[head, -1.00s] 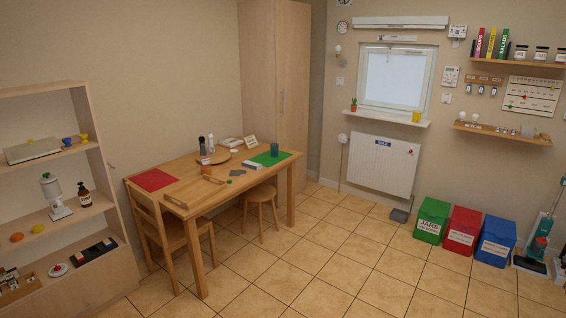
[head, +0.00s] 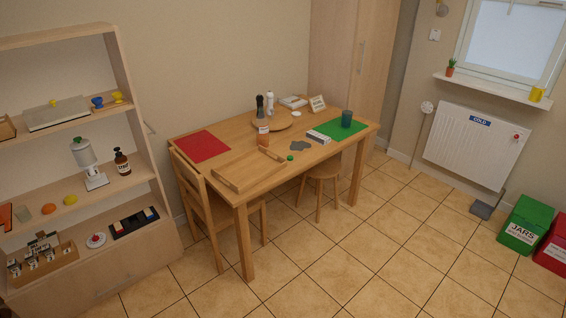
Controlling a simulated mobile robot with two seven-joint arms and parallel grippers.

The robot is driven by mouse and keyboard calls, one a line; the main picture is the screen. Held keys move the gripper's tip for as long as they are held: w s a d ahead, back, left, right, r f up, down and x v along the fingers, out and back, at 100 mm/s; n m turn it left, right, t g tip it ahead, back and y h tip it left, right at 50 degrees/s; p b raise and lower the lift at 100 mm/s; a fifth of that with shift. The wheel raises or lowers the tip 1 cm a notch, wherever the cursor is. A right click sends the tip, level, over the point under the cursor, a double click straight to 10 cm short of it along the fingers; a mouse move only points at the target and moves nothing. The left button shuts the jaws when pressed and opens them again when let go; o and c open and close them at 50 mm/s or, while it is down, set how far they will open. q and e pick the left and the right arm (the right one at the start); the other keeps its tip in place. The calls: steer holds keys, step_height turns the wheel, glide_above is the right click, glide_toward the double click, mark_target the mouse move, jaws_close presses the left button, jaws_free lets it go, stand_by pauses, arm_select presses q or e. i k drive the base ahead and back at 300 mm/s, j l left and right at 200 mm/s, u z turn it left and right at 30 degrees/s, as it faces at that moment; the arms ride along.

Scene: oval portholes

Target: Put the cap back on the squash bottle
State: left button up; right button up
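An orange-pink bottle with a pale label (head: 263,134), which looks like the squash bottle, stands upright on the wooden table (head: 240,186). Neither of my grippers shows in the head view.
The table also holds a red mat (head: 201,146), green mat (head: 352,130), blue-grey cup (head: 347,119) and white box (head: 318,137). A shelf unit (head: 135,150) stands left. The floor in front is clear.

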mark_target(262, 124)
steer(key=i+j+z, duration=0.1)
steer(key=i+j, duration=0.2)
steer(key=i, duration=0.2)
steer(key=i+l+u, duration=0.1)
steer(key=u, duration=0.25)
steer(key=i+l+u, duration=0.2)
steer(key=u, duration=0.15)
steer(key=i+l+u, duration=0.45)
steer(key=l, duration=0.2)
steer(key=i+l+u, duration=0.2)
steer(key=l, duration=0.45)
steer(key=i+l, duration=0.15)
steer(key=l, duration=0.2)
steer(key=i+l, duration=0.2)
steer(key=l, duration=0.15)
steer(key=i+l, duration=0.15)
steer(key=l, duration=0.2)
steer(key=i+l, duration=0.35)
steer(key=l, duration=0.3)
steer(key=u, duration=0.05)
